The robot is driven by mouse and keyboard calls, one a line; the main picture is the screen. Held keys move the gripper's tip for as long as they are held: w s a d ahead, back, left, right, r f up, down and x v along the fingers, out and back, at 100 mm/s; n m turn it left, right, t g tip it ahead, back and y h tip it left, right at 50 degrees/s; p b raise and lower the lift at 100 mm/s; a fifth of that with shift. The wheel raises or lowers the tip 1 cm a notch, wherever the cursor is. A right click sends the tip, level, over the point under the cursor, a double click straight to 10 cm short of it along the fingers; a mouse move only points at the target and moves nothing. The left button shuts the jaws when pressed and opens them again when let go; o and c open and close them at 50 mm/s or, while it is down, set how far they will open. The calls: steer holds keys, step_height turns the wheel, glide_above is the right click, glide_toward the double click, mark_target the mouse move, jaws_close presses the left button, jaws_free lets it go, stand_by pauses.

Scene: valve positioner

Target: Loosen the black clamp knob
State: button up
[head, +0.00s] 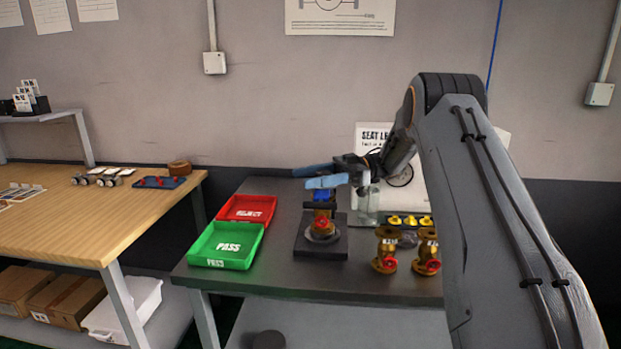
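My gripper (301,177) reaches in from the right above the grey bench. Its two blue fingers point left and are spread apart, with nothing visible between them. Below the fingers, a brass valve (321,224) with a red part stands upright on a dark square fixture (308,246). A blue part (321,195) and dark pieces show at the valve's top, just under the fingers. I cannot make out the black clamp knob for certain among these dark parts. I cannot tell whether the fingers touch anything there.
Green PASS tray (228,262) and red REJECT tray (247,201) lie left of the fixture. Two brass valves (386,241) (427,244) stand to its right, near several yellow parts (411,221). A clear cylinder (366,203) stands behind. A wooden table (90,225) is at left.

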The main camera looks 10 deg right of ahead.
steer(key=shift+r, duration=0.1)
step_height(320, 180, up, 10)
steer(key=b, duration=0.1)
stand_by(0.4)
